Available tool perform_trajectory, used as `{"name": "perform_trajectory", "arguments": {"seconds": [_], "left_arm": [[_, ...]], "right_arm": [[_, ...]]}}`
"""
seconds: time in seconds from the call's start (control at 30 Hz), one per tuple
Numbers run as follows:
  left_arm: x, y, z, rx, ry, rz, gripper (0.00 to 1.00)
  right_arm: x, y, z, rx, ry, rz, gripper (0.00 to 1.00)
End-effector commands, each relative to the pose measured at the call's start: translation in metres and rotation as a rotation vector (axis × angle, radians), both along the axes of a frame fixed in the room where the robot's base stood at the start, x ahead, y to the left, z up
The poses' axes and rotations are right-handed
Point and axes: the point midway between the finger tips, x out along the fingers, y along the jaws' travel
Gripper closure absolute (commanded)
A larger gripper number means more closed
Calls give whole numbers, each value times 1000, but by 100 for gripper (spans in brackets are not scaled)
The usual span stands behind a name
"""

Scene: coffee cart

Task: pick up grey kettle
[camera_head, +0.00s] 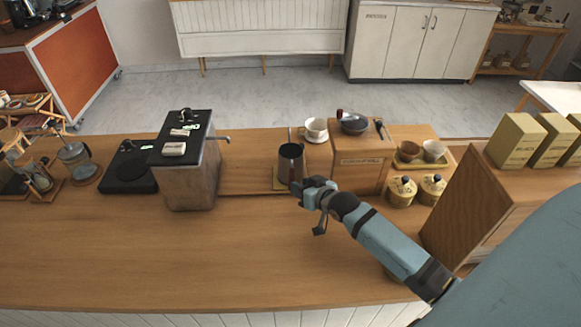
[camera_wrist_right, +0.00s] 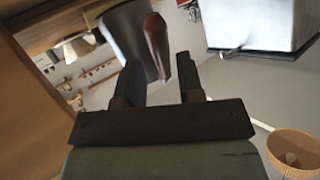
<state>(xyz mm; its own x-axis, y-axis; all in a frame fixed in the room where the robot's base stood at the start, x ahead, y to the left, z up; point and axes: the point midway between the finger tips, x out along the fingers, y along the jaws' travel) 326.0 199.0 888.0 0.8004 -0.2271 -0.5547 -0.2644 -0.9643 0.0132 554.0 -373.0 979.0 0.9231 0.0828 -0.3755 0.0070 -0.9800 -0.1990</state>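The grey kettle (camera_head: 290,160) stands upright on a small mat on the wooden counter, right of the steel machine. In the right wrist view its grey body (camera_wrist_right: 124,30) and reddish-brown handle (camera_wrist_right: 157,45) show close up. My right gripper (camera_head: 298,186) is at the near side of the kettle, by its handle. In the right wrist view the right gripper (camera_wrist_right: 160,68) is open, with the handle at the gap between its two fingertips. I cannot tell whether a finger touches the handle. My left gripper is not in view.
The steel machine (camera_head: 190,172) stands left of the kettle, with a spout towards it. A wooden box (camera_head: 357,172) is close on the right, and a white cup (camera_head: 316,128) is behind. Two yellow canisters (camera_head: 401,192) stand farther right. The front counter is clear.

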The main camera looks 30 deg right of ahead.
Motion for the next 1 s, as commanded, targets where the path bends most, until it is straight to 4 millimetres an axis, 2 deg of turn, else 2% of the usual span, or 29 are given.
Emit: {"name": "perform_trajectory", "arguments": {"seconds": [0.27, 0.4, 0.67, 0.73, 0.83, 1.0], "left_arm": [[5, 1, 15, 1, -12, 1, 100], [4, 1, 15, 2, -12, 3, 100], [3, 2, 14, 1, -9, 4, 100], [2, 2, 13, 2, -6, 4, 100], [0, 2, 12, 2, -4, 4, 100], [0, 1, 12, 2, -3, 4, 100]], "right_arm": [[30, 3, -14, 1, 1, -1, 65], [45, 4, -21, 0, 0, 0, 65], [47, 4, -24, 0, 1, 0, 65], [47, 4, -24, 0, 1, 0, 77], [47, 4, -24, 0, 1, 0, 100], [48, 4, -22, -1, -2, 0, 100]]}}
